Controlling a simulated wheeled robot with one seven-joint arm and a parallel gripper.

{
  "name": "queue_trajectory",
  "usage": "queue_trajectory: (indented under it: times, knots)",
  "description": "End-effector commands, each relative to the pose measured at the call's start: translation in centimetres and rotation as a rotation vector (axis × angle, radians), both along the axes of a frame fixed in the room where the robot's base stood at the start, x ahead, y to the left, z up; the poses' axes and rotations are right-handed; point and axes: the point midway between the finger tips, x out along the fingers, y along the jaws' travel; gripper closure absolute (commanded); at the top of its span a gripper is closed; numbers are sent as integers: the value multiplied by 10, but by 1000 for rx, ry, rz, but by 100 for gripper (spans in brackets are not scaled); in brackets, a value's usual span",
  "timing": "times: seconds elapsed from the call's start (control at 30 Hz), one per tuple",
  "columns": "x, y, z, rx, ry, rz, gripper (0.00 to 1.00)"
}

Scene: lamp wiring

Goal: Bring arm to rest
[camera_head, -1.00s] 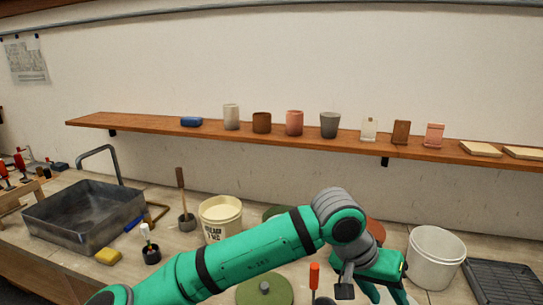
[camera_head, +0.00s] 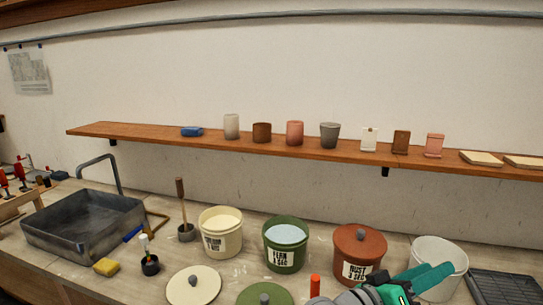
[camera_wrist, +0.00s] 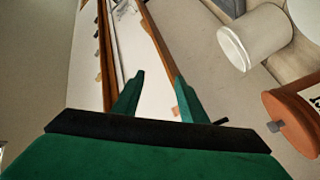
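My gripper (camera_head: 428,278) is at the lower right of the head view, in front of the white bucket (camera_head: 447,256) and beside the rust-lidded tub (camera_head: 375,246). In the wrist view my gripper (camera_wrist: 157,97) shows its two green fingers apart with nothing between them. The wrist camera looks sideways across the bench toward the wall and shelf. My arm is folded low, and most of it is out of the head view.
A cream tub (camera_head: 221,243) and a green tub (camera_head: 287,260) stand open, with a cream lid (camera_head: 180,289) and a green lid (camera_head: 250,296) in front. A wooden shelf (camera_head: 220,140) holds cups and tiles. A black tray (camera_head: 503,287) lies right, a grey sink (camera_head: 75,235) left.

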Motion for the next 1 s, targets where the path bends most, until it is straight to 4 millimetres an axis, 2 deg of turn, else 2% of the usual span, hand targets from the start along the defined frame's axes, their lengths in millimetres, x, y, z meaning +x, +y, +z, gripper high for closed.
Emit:
queue_trajectory:
  times: [0.27,0.57,0.77,1.0]
  knots:
    - [15,33,-29,-181,18,212,61]
    - [16,83,-90,-263,46,477,61]
    - [0,119,-143,-247,67,658,61]
    - [-38,164,-210,-156,82,861,61]
